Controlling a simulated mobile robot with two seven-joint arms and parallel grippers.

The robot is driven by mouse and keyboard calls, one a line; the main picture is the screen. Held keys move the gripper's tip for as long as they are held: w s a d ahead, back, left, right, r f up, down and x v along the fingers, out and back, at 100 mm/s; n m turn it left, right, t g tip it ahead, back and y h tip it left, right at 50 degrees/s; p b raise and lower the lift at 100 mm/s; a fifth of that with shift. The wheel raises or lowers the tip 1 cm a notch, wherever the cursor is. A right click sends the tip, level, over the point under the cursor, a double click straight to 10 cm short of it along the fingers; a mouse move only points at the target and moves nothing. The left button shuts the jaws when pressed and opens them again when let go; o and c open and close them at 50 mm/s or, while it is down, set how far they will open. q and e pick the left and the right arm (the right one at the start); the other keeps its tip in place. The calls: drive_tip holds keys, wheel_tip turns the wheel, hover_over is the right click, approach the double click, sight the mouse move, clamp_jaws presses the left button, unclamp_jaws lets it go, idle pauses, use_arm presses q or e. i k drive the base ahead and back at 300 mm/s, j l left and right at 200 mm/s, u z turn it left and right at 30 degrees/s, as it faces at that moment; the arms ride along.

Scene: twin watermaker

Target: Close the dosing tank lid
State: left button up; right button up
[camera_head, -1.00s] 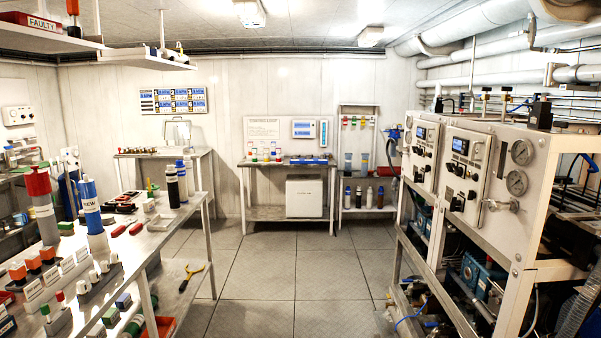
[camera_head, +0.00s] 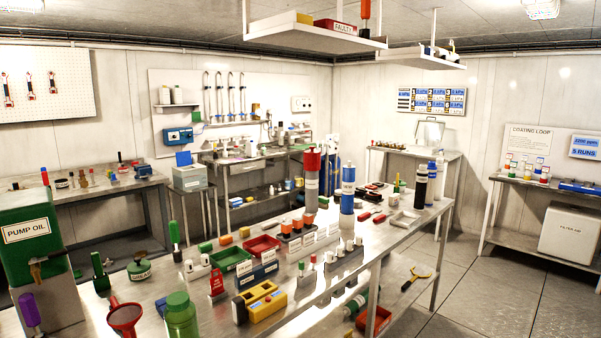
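A pale box with a raised lid (camera_head: 430,132) stands on the small metal table (camera_head: 445,157) against the back wall, right of centre. It looks like a tank with its lid up, but it is small and far off, and I cannot read a label on it. Neither of my grippers is in view.
A long metal workbench (camera_head: 390,243) crowded with bottles, trays and blocks lies between me and the back table. A green PUMP OIL container (camera_head: 28,235) is at the left. A shelf (camera_head: 315,38) hangs overhead. Floor (camera_head: 500,290) at right is clear.

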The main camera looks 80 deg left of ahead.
sight(183, 159)
drive_tip(key=u, duration=3.3)
drive_tip(key=i+l+z, duration=0.15)
drive_tip(key=l, duration=0.25)
drive_tip(key=i+l+z, duration=0.1)
drive_tip(key=l, duration=0.3)
drive_tip(key=i+l+z, duration=0.65)
drive_tip(key=l+z, duration=0.15)
drive_tip(key=i+l+z, duration=0.3)
drive_tip(key=z, duration=0.15)
drive_tip(key=i+z, duration=0.4)
drive_tip(key=i, duration=0.15)
drive_tip(key=i+z, duration=0.25)
drive_tip(key=i, duration=1.1)
drive_tip(key=i+l+u, duration=0.15)
drive_tip(key=i, duration=1.25)
